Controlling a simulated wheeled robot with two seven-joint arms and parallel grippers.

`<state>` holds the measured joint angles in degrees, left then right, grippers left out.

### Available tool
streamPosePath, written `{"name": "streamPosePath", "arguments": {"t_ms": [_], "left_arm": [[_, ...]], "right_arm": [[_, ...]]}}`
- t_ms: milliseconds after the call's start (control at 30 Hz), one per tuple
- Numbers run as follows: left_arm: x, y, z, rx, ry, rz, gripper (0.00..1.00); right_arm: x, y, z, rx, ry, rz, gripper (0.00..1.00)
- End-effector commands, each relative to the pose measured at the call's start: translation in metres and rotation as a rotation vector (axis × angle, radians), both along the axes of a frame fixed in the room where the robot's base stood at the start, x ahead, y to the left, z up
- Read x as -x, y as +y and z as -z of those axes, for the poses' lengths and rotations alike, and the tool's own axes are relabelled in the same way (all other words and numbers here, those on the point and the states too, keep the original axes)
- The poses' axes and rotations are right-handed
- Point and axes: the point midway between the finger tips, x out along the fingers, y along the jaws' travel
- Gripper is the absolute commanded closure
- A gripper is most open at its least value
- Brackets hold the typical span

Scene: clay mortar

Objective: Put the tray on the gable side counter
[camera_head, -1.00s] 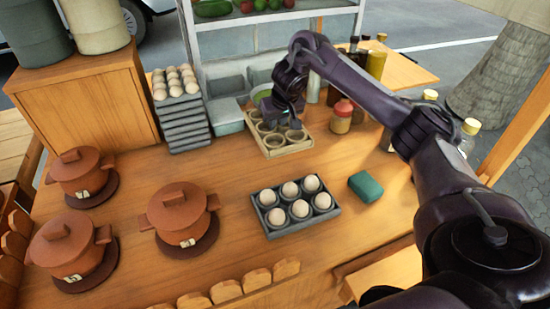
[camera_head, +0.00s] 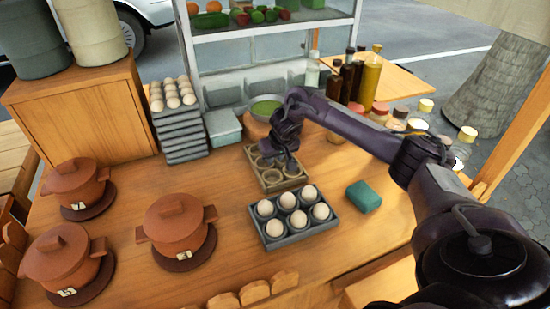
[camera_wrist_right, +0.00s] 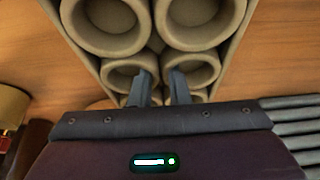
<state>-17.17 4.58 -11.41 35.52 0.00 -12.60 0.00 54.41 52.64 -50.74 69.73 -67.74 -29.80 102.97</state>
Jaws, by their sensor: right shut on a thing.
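The tan tray (camera_head: 284,186) holds several round cups and lies over the wooden counter, just behind the grey egg tray. My right gripper (camera_head: 284,157) reaches down onto it from behind. In the right wrist view, the gripper (camera_wrist_right: 161,80) has its fingers close together among the cups of the tray (camera_wrist_right: 154,45), shut on the tray's middle part. I cannot tell whether the tray touches the counter or hangs slightly above it. My left gripper is not in view.
The grey egg tray (camera_head: 270,240) stands close in front. A green block (camera_head: 363,197) is to its right. Lidded clay pots (camera_head: 176,222) stand left, stacked egg trays (camera_head: 180,135) behind. A bowl (camera_head: 266,106) and bottles (camera_head: 370,82) stand at the back. Counter left of the tray is clear.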

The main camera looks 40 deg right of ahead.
Motion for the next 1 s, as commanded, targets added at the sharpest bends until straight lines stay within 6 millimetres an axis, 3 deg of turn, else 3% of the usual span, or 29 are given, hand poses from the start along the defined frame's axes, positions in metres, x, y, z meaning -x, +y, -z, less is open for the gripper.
{"name": "streamPosePath", "arguments": {"t_ms": [67, 100, 233, 633, 1000], "left_arm": [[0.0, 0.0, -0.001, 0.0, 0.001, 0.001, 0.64], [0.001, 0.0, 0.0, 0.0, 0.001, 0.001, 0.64], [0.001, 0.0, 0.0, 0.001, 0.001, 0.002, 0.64], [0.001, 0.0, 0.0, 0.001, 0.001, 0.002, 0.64], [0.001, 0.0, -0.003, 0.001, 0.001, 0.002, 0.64]], "right_arm": [[0.0, 0.0, 0.003, 0.0, 0.001, 0.0, 1.0], [0.0, 0.0, 0.003, 0.0, 0.001, 0.0, 0.8], [0.0, 0.0, 0.003, 0.0, 0.001, 0.0, 0.63], [0.002, 0.0, -0.005, 0.0, 0.0, -0.001, 0.62], [0.029, 0.006, -0.076, 0.003, -0.002, -0.002, 0.62]]}}
